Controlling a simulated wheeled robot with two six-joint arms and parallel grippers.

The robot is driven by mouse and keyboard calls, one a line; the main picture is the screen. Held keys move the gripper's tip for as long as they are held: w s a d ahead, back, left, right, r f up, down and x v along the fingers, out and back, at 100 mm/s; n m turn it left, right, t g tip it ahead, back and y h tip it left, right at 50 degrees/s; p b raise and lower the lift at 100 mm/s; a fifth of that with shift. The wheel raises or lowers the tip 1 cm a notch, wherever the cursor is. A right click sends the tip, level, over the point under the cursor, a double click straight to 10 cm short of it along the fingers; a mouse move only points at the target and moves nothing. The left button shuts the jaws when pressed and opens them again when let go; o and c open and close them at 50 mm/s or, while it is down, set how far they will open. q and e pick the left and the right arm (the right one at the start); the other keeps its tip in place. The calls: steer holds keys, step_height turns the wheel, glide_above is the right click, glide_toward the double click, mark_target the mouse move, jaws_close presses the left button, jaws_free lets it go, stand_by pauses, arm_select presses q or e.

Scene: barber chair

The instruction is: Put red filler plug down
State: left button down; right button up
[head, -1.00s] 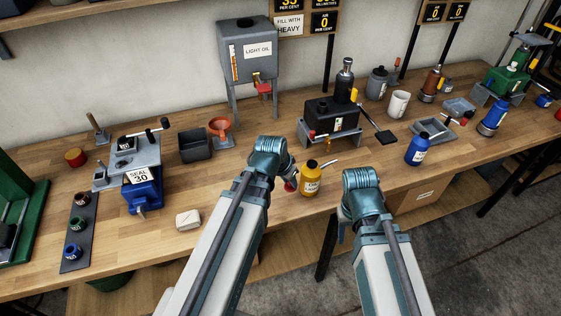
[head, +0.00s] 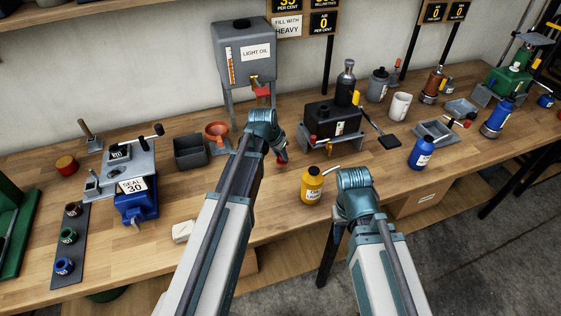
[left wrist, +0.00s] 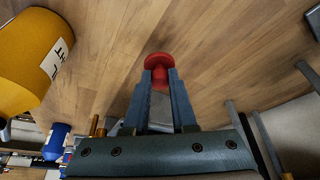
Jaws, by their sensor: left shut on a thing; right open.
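The red filler plug (left wrist: 159,61) is between the fingertips of my left gripper (left wrist: 159,78) in the left wrist view. The fingers are shut on its stem, and its round head shows beyond the tips. In the head view my left gripper (head: 281,150) points down at the bench, in front of the black jack unit and behind the yellow light oil bottle (head: 312,186). A small bit of red shows at its tips. Whether the plug touches the bench is unclear. My right gripper (head: 337,236) is open and empty near the bench front edge, mostly hidden by its arm.
The black jack unit (head: 326,117) stands in a grey tray to the right. An orange funnel (head: 216,131), a dark bin (head: 190,151) and the light oil tank (head: 242,50) are to the left and behind. Bare wooden bench (head: 265,195) lies around the left gripper.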

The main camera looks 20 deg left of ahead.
mark_target(280, 160)
arm_select(q)
step_height(280, 160, down, 3)
steer(key=b, duration=0.3)
steer(key=shift+f, duration=0.35)
steer(key=c, duration=0.7)
jaws_free()
